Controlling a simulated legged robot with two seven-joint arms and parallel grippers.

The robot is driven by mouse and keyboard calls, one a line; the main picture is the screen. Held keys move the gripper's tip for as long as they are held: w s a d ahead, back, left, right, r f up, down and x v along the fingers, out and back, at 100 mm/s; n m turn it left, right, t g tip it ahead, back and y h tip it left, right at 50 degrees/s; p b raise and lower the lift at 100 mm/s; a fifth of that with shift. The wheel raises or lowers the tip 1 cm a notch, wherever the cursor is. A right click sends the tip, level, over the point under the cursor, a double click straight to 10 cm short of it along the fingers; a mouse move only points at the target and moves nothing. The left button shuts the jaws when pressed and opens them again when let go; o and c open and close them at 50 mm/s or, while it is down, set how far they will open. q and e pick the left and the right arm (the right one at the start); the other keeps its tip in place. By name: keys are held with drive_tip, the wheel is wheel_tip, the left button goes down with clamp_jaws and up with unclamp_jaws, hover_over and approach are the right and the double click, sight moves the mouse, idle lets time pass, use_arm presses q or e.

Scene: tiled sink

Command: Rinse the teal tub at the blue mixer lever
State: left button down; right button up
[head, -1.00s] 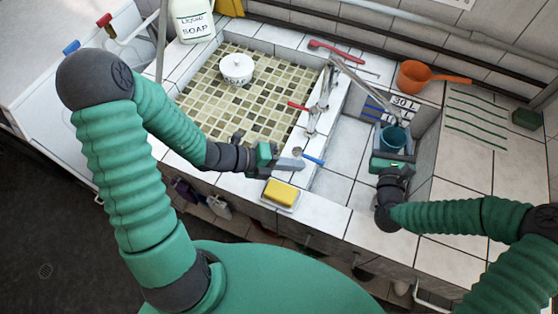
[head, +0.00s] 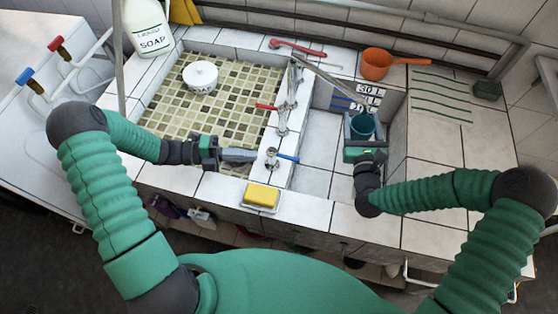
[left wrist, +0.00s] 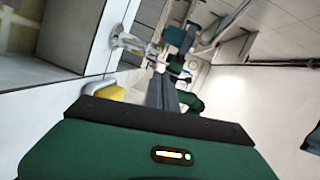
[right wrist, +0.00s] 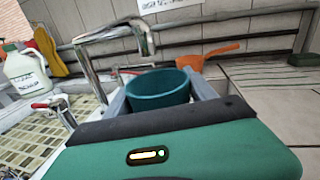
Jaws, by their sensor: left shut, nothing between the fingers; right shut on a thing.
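The teal tub (head: 361,127) is upright over the right basin, below the mixer's long spout (head: 335,80). My right gripper (head: 362,133) is shut on the tub. The right wrist view shows the tub (right wrist: 160,90) between its two fingers. The blue mixer lever (head: 289,158) sticks out to the right from its base on the ledge between the basins. My left gripper (head: 254,156) is shut and empty, just left of that base and apart from the blue lever. I cannot make out water from the spout.
A yellow sponge (head: 262,195) lies on a dish at the front edge. A red lever (head: 266,107) is farther back on the ledge. An orange scoop (head: 377,65) lies at the back; the right counter is mostly clear.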

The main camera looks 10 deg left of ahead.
sight(293, 160)
use_arm(q)
drive_tip(key=shift+g+h, duration=0.4)
drive_tip(key=shift+g, duration=0.1)
drive_tip(key=x, duration=0.3)
drive_tip(key=f+x, duration=0.1)
drive_tip(key=x, duration=0.2)
drive_tip(key=f+x, duration=0.1)
drive_tip(key=x, duration=0.2)
drive_tip(key=shift+s+d, duration=0.25)
drive_tip(key=shift+d, duration=0.05)
drive_tip(key=shift+w+d+t, duration=0.1)
drive_tip(key=shift+w+t, duration=0.3)
drive_tip(key=shift+t, duration=0.2)
drive_tip(key=shift+r, duration=0.15)
